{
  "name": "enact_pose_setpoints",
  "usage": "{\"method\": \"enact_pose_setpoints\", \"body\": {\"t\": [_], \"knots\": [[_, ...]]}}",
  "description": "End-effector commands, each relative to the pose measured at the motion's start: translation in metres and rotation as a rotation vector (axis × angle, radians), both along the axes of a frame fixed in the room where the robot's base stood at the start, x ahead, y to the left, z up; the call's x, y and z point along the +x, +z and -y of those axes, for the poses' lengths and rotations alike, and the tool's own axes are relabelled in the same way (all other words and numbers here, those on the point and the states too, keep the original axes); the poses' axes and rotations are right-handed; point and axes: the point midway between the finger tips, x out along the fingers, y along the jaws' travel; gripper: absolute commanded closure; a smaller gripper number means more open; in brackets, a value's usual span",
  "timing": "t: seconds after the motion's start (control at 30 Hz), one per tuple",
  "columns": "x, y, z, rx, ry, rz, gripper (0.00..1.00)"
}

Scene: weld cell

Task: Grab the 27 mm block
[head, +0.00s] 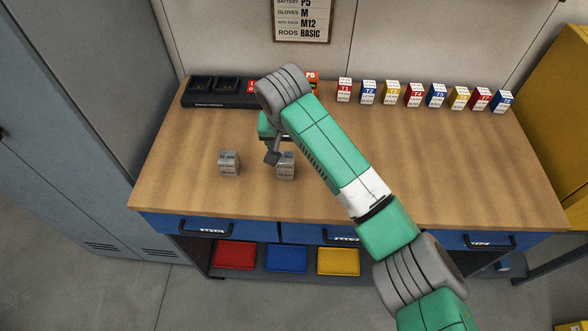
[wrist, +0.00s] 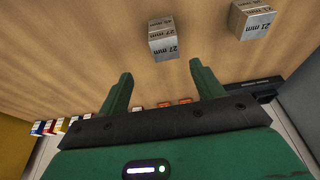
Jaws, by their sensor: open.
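Two grey metal blocks with printed size labels stand on the wooden bench. The nearer block (wrist: 163,40) seems to read 27 mm in the wrist view, though the print is small; it is the right-hand block (head: 286,168) in the head view. My gripper (wrist: 160,74) is open and empty. In the wrist view the nearer block lies just beyond the fingertips, roughly in line with the gap. In the head view my gripper (head: 272,152) is partly hidden by my arm.
Several labelled small boxes (head: 414,95) line the bench's back edge at right. A black charger tray (head: 213,92) stands at the back left. Red, blue and yellow bins (head: 286,259) sit on the shelf below. The bench's right half (head: 470,160) is clear.

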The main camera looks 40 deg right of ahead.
Motion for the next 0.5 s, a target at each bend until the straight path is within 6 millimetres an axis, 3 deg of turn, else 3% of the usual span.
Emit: {"method": "enact_pose_setpoints", "body": {"t": [0.4, 0.5], "knots": [[0.007, -0.027, 0.004, -0.001, 0.003, 0.002, 0.34], [0.010, -0.046, 0.006, -0.002, 0.002, 0.001, 0.34]]}}
